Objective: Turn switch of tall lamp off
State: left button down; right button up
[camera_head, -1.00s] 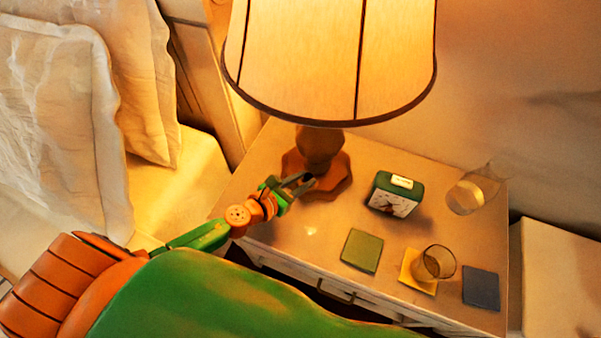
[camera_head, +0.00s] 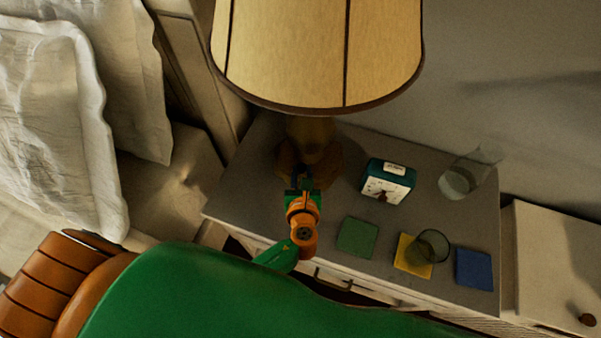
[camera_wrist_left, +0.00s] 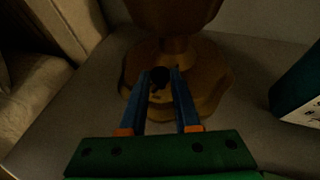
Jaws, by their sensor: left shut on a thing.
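The tall lamp stands on the nightstand with its shade (camera_head: 316,52) unlit. Its brown wooden base (camera_head: 290,162) has a scalloped foot, which also shows in the left wrist view (camera_wrist_left: 215,85). My left gripper (camera_head: 305,180) is at the front of the base. In the left wrist view the gripper's two blue fingers (camera_wrist_left: 160,78) close on a small dark lamp switch (camera_wrist_left: 159,76) at the front of the base. The fingers partly hide the switch. My right gripper is not in view.
On the nightstand (camera_head: 250,190), right of the gripper, are a green-and-white box (camera_head: 387,182), several coasters including a green one (camera_head: 357,237), a glass (camera_head: 430,246) and a tilted clear glass (camera_head: 456,182). A bed with pillows (camera_head: 60,120) is at left.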

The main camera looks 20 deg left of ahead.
pick_arm(q)
jog(key=shift+w+r, duration=0.1)
dwell(0.5)
jog(key=c, duration=0.6)
grip_release()
jog(key=shift+c, duration=0.2)
jog(key=v, duration=0.7)
jog(key=shift+p, duration=0.4)
jog(key=shift+d, duration=0.15)
